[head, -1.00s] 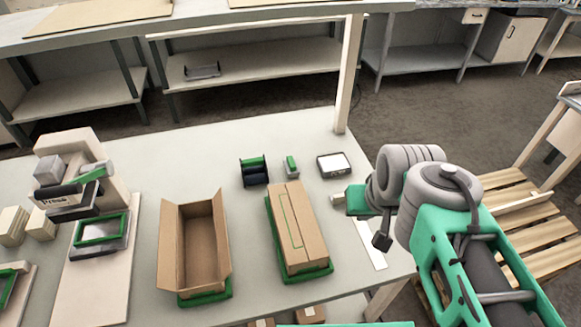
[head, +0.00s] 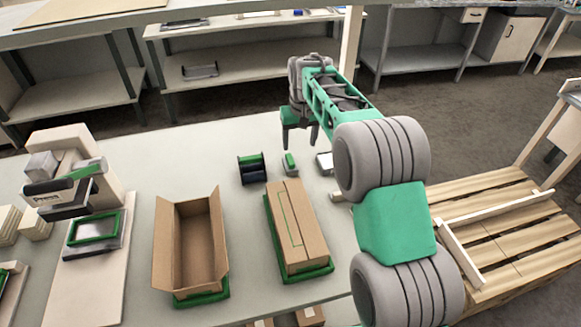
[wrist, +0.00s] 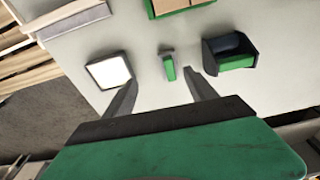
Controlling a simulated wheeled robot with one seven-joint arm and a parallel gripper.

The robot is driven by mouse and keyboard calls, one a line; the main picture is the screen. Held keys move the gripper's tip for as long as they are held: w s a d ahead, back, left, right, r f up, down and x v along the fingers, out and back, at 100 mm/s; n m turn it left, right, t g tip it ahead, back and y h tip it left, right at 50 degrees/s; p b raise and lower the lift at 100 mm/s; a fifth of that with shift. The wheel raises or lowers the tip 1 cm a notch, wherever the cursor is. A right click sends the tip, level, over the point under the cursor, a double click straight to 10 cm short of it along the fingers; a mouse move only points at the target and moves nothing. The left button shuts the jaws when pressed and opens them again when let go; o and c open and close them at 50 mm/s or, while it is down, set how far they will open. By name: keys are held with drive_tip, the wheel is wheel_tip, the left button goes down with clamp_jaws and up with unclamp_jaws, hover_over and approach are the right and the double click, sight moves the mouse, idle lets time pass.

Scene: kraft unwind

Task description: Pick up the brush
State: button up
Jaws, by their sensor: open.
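The brush, which I take to be the small green-and-grey piece (head: 290,163), lies on the pale table beyond the closed cardboard box. It also shows in the wrist view (wrist: 169,68), just ahead of the fingertips and between their lines. My gripper (head: 300,139) is open and empty, pointing down above the table near the brush. In the wrist view its two dark fingers (wrist: 161,80) are spread apart, with bare table between them. They look apart from the brush; the exact height is hard to tell.
A dark holder with a green roll (head: 252,168) stands left of the brush. A white-topped pad (head: 324,164) lies to its right, partly behind my arm. The closed box (head: 296,228) and open box (head: 189,245) stand nearer.

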hover_over(290, 159)
drive_tip(key=s, duration=0.1)
drive_tip(key=f, duration=0.4)
drive_tip(key=shift+s+d+f, duration=0.15)
drive_tip(key=shift+d+f, duration=0.15)
drive_tip(key=shift+f, duration=0.1)
drive_tip(key=f+p, duration=0.1)
drive_tip(key=f, duration=0.1)
drive_tip(key=w+f+p, duration=0.1)
drive_tip(key=f, duration=0.2)
drive_tip(key=f+p, duration=0.1)
drive_tip(key=f, duration=0.2)
drive_tip(key=shift+w+a, duration=0.25)
drive_tip(key=shift+w, duration=0.05)
drive_tip(key=shift+c, duration=0.5)
drive_tip(key=shift+r, duration=0.1)
clamp_jaws()
